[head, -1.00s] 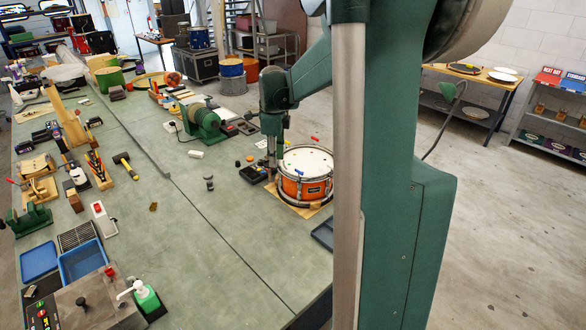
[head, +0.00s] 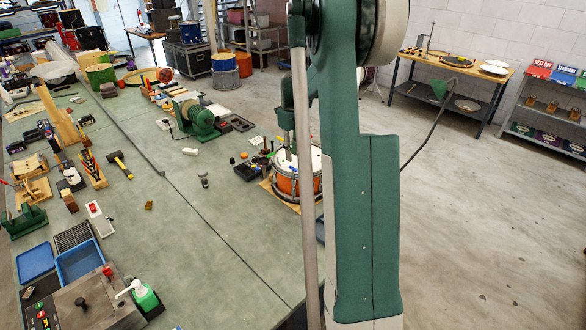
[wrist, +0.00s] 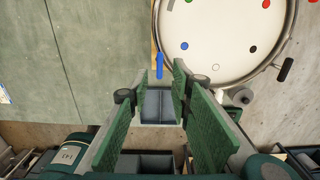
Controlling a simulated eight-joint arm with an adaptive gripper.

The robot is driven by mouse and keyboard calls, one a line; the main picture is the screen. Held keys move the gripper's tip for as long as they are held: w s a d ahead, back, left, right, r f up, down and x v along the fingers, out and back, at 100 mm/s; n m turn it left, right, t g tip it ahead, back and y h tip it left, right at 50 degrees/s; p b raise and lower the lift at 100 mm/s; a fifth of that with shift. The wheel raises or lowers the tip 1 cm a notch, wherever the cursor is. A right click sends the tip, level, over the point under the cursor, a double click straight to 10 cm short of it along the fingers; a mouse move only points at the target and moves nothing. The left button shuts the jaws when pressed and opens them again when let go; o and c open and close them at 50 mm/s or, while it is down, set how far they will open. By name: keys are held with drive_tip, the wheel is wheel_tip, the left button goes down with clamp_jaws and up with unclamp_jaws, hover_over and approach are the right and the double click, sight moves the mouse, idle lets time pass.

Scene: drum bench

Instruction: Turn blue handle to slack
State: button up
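An orange snare drum (head: 286,185) with a white head stands on a board at the bench's right edge, partly hidden behind my arm in the head view. In the wrist view, the drum's round head (wrist: 228,45) fills the upper right. A blue handle (wrist: 159,62) sticks out at the drum's near left rim. My gripper (wrist: 164,72) is open, its green-padded fingers apart. The blue handle appears between or just beyond the fingertips; I cannot tell whether they touch it. In the head view, my gripper's fingertips are hard to make out over the drum.
A black handle (wrist: 285,69) sits on the rim at right. Small coloured markers lie on the drum head. A blue-grey tray (wrist: 158,108) lies below my fingers. A green motor unit (head: 197,118) and a small black box (head: 247,171) stand left of the drum.

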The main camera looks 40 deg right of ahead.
sight(293, 167)
drive_tip(key=shift+f, duration=0.1)
drive_tip(key=shift+f, duration=3.8)
drive_tip(key=shift+c, duration=0.2)
clamp_jaws()
